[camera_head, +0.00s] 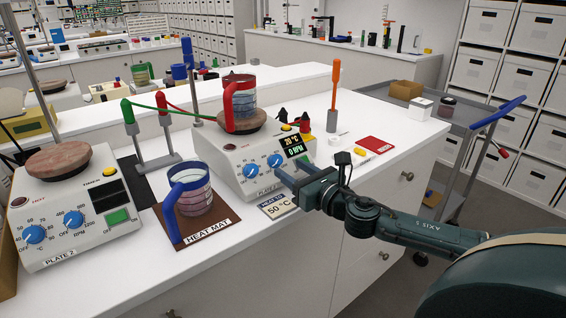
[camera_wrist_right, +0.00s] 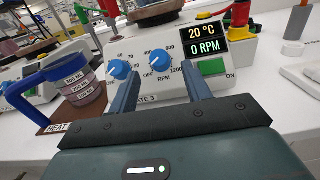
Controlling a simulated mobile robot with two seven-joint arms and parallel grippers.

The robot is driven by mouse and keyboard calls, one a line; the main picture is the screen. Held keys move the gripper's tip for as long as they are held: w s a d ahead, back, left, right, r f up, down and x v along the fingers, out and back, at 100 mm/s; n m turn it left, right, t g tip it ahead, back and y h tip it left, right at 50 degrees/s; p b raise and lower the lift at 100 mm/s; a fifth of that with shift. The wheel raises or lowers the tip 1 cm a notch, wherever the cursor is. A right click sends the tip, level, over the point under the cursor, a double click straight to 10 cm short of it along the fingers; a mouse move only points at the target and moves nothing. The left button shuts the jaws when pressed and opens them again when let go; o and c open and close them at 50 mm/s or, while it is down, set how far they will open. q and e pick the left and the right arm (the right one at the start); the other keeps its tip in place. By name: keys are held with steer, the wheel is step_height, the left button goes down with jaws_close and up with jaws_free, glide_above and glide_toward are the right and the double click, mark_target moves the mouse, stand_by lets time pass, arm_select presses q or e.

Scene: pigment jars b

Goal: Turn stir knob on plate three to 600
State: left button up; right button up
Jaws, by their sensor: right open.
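Plate three (camera_head: 235,168) is a white hotplate stirrer on the bench, with a round brown top. Its front has two blue knobs; the right one is the stir knob (camera_wrist_right: 163,61), marked OFF, 400, 1200 and RPM. Its white pointer appears to face OFF. The left, heat knob (camera_wrist_right: 120,69) sits beside it. The display (camera_wrist_right: 205,42) reads 20 °C and 0 RPM. My right gripper (camera_wrist_right: 162,76) is open, its fingertips to either side of and just short of the stir knob. It also shows in the head view (camera_head: 291,169). My left gripper is out of view.
A red-handled beaker (camera_head: 240,100) stands on plate three's top. A blue-handled jug (camera_head: 194,192) stands on the brown heat mat, left of my gripper. Plate two (camera_head: 70,205) is at far left. A 50 °C card (camera_head: 277,206) lies in front. A red pad (camera_head: 376,144) lies right.

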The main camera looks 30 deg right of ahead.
mark_target(279, 161)
steer(key=w, duration=0.3)
steer(key=shift+a+r, duration=0.1)
steer(key=shift+a, duration=0.05)
steer(key=shift+w+a+p, duration=0.1)
steer(key=shift+w+p, duration=0.25)
steer(key=shift+w, duration=0.3)
steer(key=c, duration=1)
